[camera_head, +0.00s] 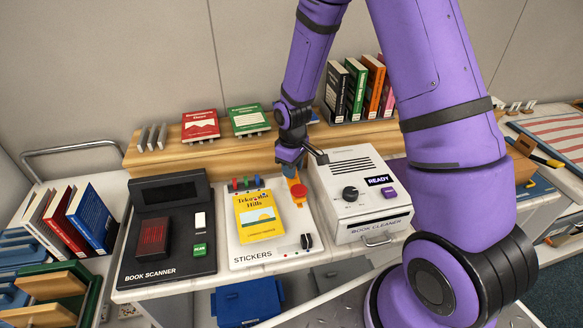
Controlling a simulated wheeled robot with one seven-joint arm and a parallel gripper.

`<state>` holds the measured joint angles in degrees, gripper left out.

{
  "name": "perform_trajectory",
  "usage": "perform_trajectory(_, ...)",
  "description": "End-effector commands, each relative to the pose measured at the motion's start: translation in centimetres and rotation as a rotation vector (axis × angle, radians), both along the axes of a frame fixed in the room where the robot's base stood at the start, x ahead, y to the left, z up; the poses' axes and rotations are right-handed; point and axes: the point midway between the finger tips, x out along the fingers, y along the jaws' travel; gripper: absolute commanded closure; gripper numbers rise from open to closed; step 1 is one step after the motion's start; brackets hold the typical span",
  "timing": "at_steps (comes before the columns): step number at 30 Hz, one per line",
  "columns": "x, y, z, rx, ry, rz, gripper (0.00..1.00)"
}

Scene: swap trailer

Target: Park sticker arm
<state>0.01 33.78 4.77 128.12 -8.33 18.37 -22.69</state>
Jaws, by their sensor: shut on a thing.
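The sticker station (240,254) is a white panel labelled STICKERS in the middle of the counter. A yellow book (258,215) titled "Tekoamba Hills" lies flat on it. The sticker arm (296,182) is orange with a round red pad (299,192) and stands at the station's right side, to the right of the book and apart from it. My gripper (292,162) is above the station's back right corner, shut on the sticker arm's upper end. The fingers partly hide the exact contact.
The black book scanner (166,268) stands left of the station. The white book cleaner (358,190), showing READY, stands close on the right. A wooden shelf (178,158) with books runs behind. A knob (307,241) is at the station's front right.

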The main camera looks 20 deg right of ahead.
Motion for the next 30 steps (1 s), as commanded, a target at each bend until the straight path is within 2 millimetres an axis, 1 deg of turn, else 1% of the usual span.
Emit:
perform_trajectory(9,0.1,-0.1,0.0,-0.002,-0.001,0.001,1.00)
perform_trajectory(10,0.0,-0.1,0.0,-0.002,-0.001,0.001,0.67)
perform_trajectory(11,0.0,-0.1,0.0,-0.002,-0.001,0.001,0.60)
perform_trajectory(12,0.0,-0.1,0.0,-0.002,-0.001,0.001,0.51)
perform_trajectory(13,0.0,-0.1,0.0,-0.002,-0.001,0.001,0.48)
perform_trajectory(23,0.0,-0.1,0.3,0.000,-0.001,0.001,0.48)
perform_trajectory(26,0.1,-0.1,1.1,0.000,-0.004,0.000,0.48)
perform_trajectory(30,0.1,-0.1,3.1,0.000,-0.005,0.000,0.48)
